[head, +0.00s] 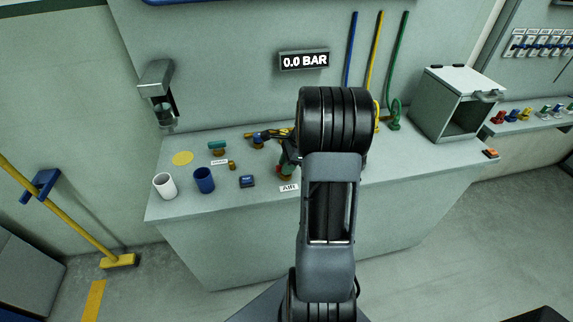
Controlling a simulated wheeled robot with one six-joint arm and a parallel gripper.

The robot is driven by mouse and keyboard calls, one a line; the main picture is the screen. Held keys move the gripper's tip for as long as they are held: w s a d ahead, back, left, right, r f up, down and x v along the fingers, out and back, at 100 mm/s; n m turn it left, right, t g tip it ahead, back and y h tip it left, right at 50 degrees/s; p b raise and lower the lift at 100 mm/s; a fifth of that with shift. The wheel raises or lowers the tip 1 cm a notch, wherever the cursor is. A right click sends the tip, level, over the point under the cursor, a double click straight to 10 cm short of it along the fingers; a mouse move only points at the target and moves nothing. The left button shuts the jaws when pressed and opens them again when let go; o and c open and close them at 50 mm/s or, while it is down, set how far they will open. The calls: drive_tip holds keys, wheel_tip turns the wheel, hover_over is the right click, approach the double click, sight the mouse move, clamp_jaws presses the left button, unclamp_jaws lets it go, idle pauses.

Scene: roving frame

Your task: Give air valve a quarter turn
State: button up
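The white AIR label (289,188) lies at the front of the grey counter (230,205). Just behind it, a green and red fitting (286,167) shows beside my arm, partly covered by it; I cannot make out a valve handle there or how it is turned. The wall display (304,61) reads 0.0 BAR. My arm rises through the middle of the head view and hides much of the counter behind it. Dark and yellow parts show left of the arm, but I cannot tell whether they belong to my gripper. Its fingertips are not clear.
A teal-handled fitting (217,147), a white cup (164,186) and a blue cup (204,180) stand on the counter's left. An open metal box (456,105) stands at the right. A yellow broom (118,261) leans at the left. Floor is clear at front right.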

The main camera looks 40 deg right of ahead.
clamp_jaws()
drive_tip(key=shift+n, duration=0.3)
drive_tip(key=n+g+p, duration=0.1)
drive_tip(key=n, duration=0.2)
drive_tip(key=shift+w+r+y+p, duration=0.1)
drive_tip(key=shift+y+p, duration=0.2)
drive_tip(key=n+g+p, duration=0.1)
drive_tip(key=n, duration=0.2)
drive_tip(key=shift+n+g, duration=0.4)
drive_tip(key=n+g, duration=0.1)
drive_tip(key=n, duration=0.1)
drive_tip(key=n+g+h+p, duration=0.1)
drive_tip(key=n, duration=0.2)
drive_tip(key=shift+w, duration=0.15)
drive_tip(key=n, duration=0.2)
drive_tip(key=n+g+h, duration=0.1)
drive_tip(key=n, duration=0.2)
drive_tip(key=shift+h, duration=0.3)
drive_tip(key=shift+n, duration=0.4)
drive_tip(key=shift+o, duration=1.6)
unclamp_jaws()
